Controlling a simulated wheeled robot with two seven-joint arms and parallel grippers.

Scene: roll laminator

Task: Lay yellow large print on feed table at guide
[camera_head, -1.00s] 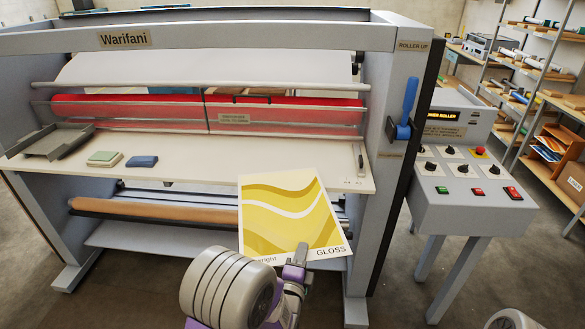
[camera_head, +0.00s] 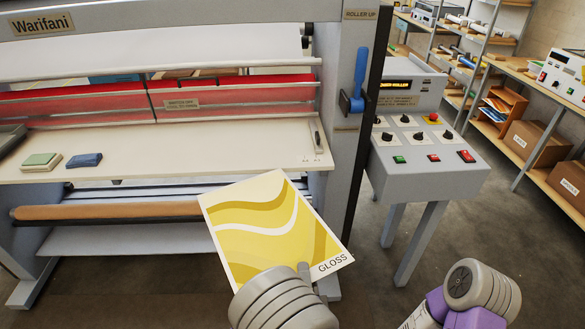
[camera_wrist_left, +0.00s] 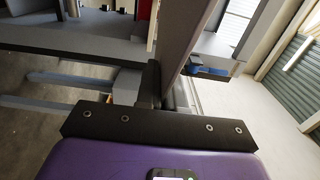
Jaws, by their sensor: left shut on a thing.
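The yellow large print (camera_head: 265,228) with wavy bands and the word GLOSS is held tilted in front of the laminator. Its top corner overlaps the front edge of the white feed table (camera_head: 215,150) in the head view; I see no sign of it lying there. My left gripper (camera_head: 304,271) is shut on the print's lower edge near GLOSS; an arm link partly hides that edge. A small metal guide (camera_head: 318,138) stands at the table's right end. In the left wrist view, the fingers (camera_wrist_left: 160,90) are dark and foreshortened. My right gripper is out of view; only its arm shows.
A green block (camera_head: 41,161) and a blue block (camera_head: 84,160) lie on the table's left part. Red rollers (camera_head: 230,92) run behind it. The side post with a blue lever (camera_head: 360,75) and the control console (camera_head: 425,150) stand right. The table's middle is clear.

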